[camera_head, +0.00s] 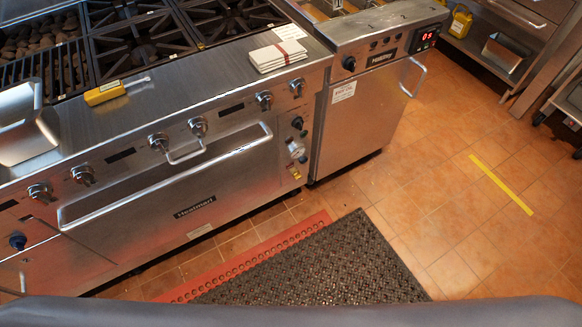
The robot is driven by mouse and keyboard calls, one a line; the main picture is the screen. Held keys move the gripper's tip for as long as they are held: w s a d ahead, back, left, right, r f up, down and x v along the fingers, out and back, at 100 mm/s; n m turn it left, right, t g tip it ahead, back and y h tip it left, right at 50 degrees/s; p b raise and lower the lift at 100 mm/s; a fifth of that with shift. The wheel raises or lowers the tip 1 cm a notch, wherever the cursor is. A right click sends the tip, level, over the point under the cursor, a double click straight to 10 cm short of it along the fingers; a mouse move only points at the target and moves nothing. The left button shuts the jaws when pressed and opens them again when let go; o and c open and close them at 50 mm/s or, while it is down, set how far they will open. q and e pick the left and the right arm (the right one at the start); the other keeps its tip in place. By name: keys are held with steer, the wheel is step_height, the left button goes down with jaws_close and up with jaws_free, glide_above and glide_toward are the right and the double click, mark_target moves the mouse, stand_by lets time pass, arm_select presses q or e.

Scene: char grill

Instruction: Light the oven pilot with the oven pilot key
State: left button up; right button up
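The steel oven (190,185) with a long door handle (165,175) fills the left and middle, its door shut. A narrow panel at its right end holds a black knob (297,123), a pale round dial (297,150) and a small yellow label (295,172). No pilot flame shows. A yellow-handled tool with a thin metal rod (106,92) lies on the steel ledge above the control knobs; I cannot tell whether it is the pilot key. A U-shaped metal piece (186,158) shows below two front knobs. Neither of my grippers is in view.
Burner grates (140,45) lie behind the ledge. A folded white cloth (277,55) lies on its right part, a steel container (22,125) at the left. A fryer (360,110) stands right of the oven.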

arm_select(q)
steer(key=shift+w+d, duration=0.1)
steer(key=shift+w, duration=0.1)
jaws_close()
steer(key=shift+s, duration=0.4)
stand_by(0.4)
